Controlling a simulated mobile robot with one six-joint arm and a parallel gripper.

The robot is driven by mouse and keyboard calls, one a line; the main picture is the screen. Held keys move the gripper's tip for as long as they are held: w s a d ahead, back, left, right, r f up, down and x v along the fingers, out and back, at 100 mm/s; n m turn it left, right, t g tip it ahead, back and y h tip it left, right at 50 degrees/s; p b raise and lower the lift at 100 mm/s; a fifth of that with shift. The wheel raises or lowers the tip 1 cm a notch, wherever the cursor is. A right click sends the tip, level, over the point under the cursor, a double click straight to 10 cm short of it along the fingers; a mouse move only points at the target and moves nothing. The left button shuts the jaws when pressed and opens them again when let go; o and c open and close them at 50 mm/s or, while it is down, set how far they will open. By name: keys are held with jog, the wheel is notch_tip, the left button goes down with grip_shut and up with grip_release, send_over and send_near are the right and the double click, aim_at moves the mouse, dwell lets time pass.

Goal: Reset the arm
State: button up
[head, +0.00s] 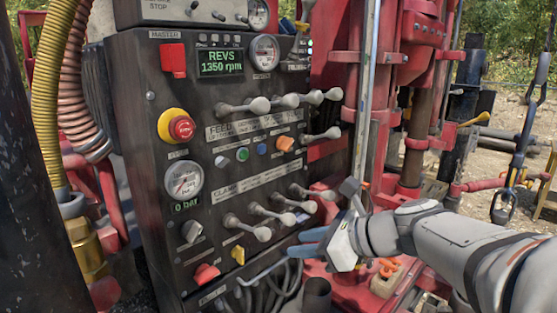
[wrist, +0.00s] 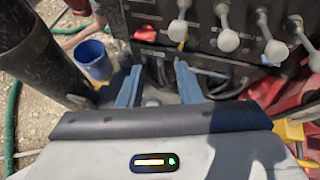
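My arm reaches in from the right in the head view, and my gripper (head: 308,243) is in front of the lower right part of the black control panel (head: 150,130). In the wrist view my gripper (wrist: 158,84) shows two blue fingers standing apart with nothing held between them. The lower row of grey-knobbed levers (head: 262,233) is just left of and above the fingers in the head view. The levers also show at the top right of the wrist view (wrist: 228,40). I cannot tell how far the fingertips are from the panel.
Red drill machinery (head: 410,60) stands behind the panel on the right. Dark hoses (head: 270,300) hang below the panel. In the wrist view a blue bucket (wrist: 94,62) stands on the gravel beside a dark slanted pipe (wrist: 35,50). Open gravel lies at far right of the head view.

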jog(key=s+d+f+n+g+h, duration=0.1)
jog(key=s+d+f+n+h, duration=0.4)
jog(key=n, duration=0.6)
jog(key=s+d+f+n+g+h, duration=0.2)
jog(key=s+d+f+n+h, duration=0.2)
jog(key=s+f+n, duration=0.3)
jog(key=s+n+h+b, duration=0.1)
jog(key=n, duration=0.4)
jog(key=shift+s+d+f, duration=0.3)
jog(key=shift+d, duration=0.05)
dwell(0.7)
